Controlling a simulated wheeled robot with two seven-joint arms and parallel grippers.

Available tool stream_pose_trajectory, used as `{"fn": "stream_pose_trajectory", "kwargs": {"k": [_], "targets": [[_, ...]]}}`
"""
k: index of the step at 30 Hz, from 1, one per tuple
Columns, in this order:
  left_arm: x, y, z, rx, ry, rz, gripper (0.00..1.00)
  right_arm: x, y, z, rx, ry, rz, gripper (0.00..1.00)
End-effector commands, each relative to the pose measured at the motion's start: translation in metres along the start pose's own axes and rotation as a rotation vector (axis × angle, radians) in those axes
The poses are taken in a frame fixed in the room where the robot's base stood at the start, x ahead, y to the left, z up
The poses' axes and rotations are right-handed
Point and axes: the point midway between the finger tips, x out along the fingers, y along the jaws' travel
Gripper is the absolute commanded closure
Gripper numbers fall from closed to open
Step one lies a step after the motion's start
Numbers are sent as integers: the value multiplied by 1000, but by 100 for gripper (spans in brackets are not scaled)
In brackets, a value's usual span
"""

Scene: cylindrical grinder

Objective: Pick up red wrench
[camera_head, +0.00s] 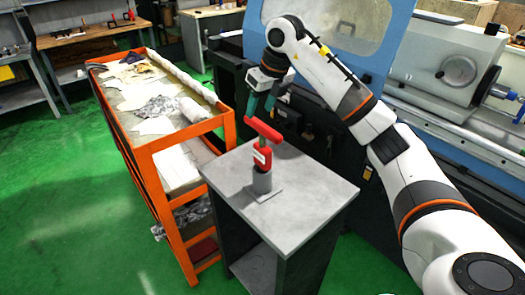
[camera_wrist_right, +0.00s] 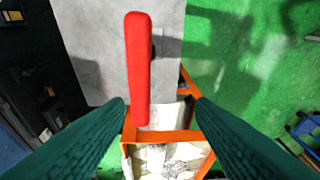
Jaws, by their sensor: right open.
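The red wrench (camera_head: 263,129) stands upright in a grey cylindrical holder (camera_head: 262,183) on the grey cabinet top, with its red bar-shaped handle on top. In the right wrist view the red handle (camera_wrist_right: 138,70) runs lengthwise, its lower end close to the gap between the fingertips. My right gripper (camera_head: 260,106) is open and empty, just above and behind the handle in the head view. Its two green fingers also frame the right wrist view (camera_wrist_right: 157,112). The wrench's lower end is hidden inside the holder. My left gripper is not in view.
The grey cabinet top (camera_head: 315,185) is otherwise clear. An orange-framed cart (camera_head: 180,143) with cloths and papers stands close on the left. A blue and grey grinding machine (camera_head: 425,110) stands behind my right arm. Green floor (camera_head: 70,190) is free at the left.

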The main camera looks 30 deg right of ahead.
Motion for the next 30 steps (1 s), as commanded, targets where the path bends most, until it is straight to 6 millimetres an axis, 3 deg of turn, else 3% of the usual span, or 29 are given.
{"fn": "stream_pose_trajectory", "kwargs": {"k": [2, 5, 15, 22, 30], "targets": [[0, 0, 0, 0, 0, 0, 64, -13, 16, 4, 29, -29, 60, 50], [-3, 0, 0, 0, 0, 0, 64, -14, 25, 8, 45, -50, 89, 50], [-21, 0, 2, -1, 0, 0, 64, 40, 28, 11, 45, -52, 88, 50], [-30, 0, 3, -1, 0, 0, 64, 56, 28, 10, 43, -51, 87, 50], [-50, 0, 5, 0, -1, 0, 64, 95, 27, 11, 44, -51, 86, 50]]}}
